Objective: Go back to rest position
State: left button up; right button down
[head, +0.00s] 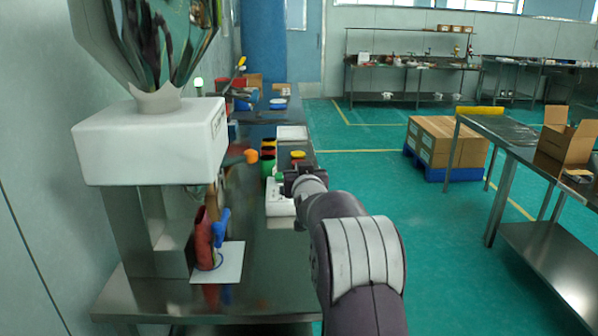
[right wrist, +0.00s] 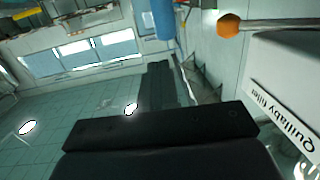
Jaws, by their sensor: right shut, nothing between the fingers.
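My right arm reaches up from the bottom in the head view, and its gripper (head: 303,178) hangs over the long steel table, to the right of the filling machine. In the right wrist view the dark gripper fingers (right wrist: 158,85) are together with nothing between them. My left gripper is in neither view.
The white-topped filler machine (head: 150,140) stands at the left, with a red and blue item (head: 210,240) on a white plate below. It also shows in the right wrist view (right wrist: 285,90) with an orange knob (right wrist: 229,25).

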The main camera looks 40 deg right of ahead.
jog(key=shift+s+r, duration=0.1)
jog(key=shift+s, duration=0.05)
jog(key=s+a+f+g+y+p, duration=0.25)
jog(key=s+a+f, duration=0.2)
jog(key=f, duration=0.25)
jog(key=s+a+f+g+y+p, duration=0.1)
jog(key=s+a+f+g+y, duration=0.25)
jog(key=a+f, duration=0.35)
jog(key=s+a+n+g+y+p, duration=0.2)
jog(key=s+a+n+g+p, duration=0.4)
jog(key=s+a, duration=1.4)
jog(key=shift+s+a+r+g+y+p, duration=0.2)
jog(key=shift+r+g+y+p, duration=0.3)
jog(key=shift+p, duration=0.55)
